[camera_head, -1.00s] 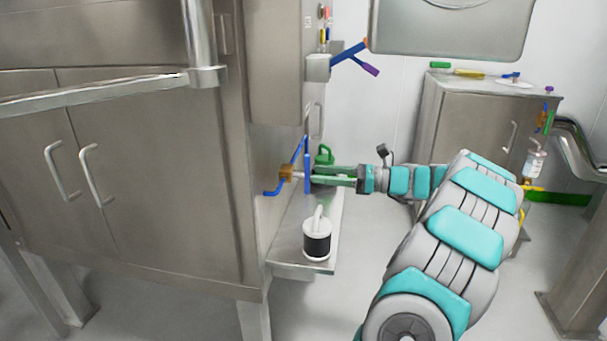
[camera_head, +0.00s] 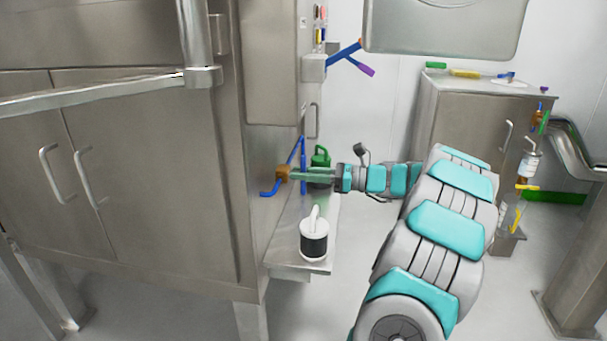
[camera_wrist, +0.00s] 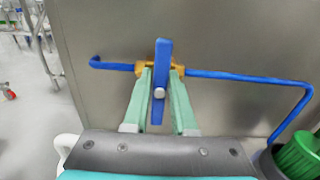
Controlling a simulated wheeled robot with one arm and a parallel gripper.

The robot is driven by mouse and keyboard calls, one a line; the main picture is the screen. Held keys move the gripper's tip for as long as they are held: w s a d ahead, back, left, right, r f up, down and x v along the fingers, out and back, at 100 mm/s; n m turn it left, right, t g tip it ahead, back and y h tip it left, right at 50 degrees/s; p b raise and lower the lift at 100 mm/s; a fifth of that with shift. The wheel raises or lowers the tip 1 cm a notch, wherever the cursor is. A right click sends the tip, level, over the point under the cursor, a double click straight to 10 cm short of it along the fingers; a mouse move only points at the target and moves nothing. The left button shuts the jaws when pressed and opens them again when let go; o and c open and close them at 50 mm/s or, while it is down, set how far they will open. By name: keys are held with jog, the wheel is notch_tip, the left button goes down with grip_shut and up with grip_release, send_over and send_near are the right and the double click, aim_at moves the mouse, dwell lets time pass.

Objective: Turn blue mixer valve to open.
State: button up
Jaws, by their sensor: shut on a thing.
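The blue mixer valve has a flat blue handle (camera_wrist: 158,115) on an orange-brown valve body (camera_head: 283,173). A blue pipe (camera_wrist: 245,76) runs from both sides of the body along the steel cabinet wall. In the wrist view the handle stands upright, across the line of the pipe. My gripper (camera_wrist: 160,80) is shut on the handle, with one pale green finger on each side and the tips near the orange body. In the head view, my gripper (camera_head: 296,174) partly hides the handle and valve.
A steel shelf (camera_head: 283,256) below the valve carries a white-and-black canister (camera_head: 314,244) and a green container (camera_head: 320,157). The green container is close to my gripper. Another blue handle with a purple tip (camera_head: 365,71) sits above. A steel cabinet (camera_head: 460,125) stands behind my arm.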

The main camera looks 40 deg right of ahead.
grip_shut()
jog(key=shift+n, duration=0.4)
jog(key=n+b, duration=0.2)
jog(key=n, duration=0.2)
jog(key=shift+a+f, duration=0.1)
jog(key=shift+a, duration=0.1)
jog(key=n+b, duration=0.2)
jog(key=n, duration=0.2)
jog(key=shift+s+f, duration=0.1)
jog(key=shift+f, duration=0.05)
jog(key=n+b, duration=0.4)
jog(key=n, duration=0.1)
jog(key=shift+f+b, duration=0.2)
jog(key=shift+b, duration=0.2)
jog(key=shift+n+b, duration=1.6)
jog(key=shift+n, duration=0.5)
jog(key=shift+s+r, duration=0.1)
jog(key=o, duration=0.6)
grip_release()
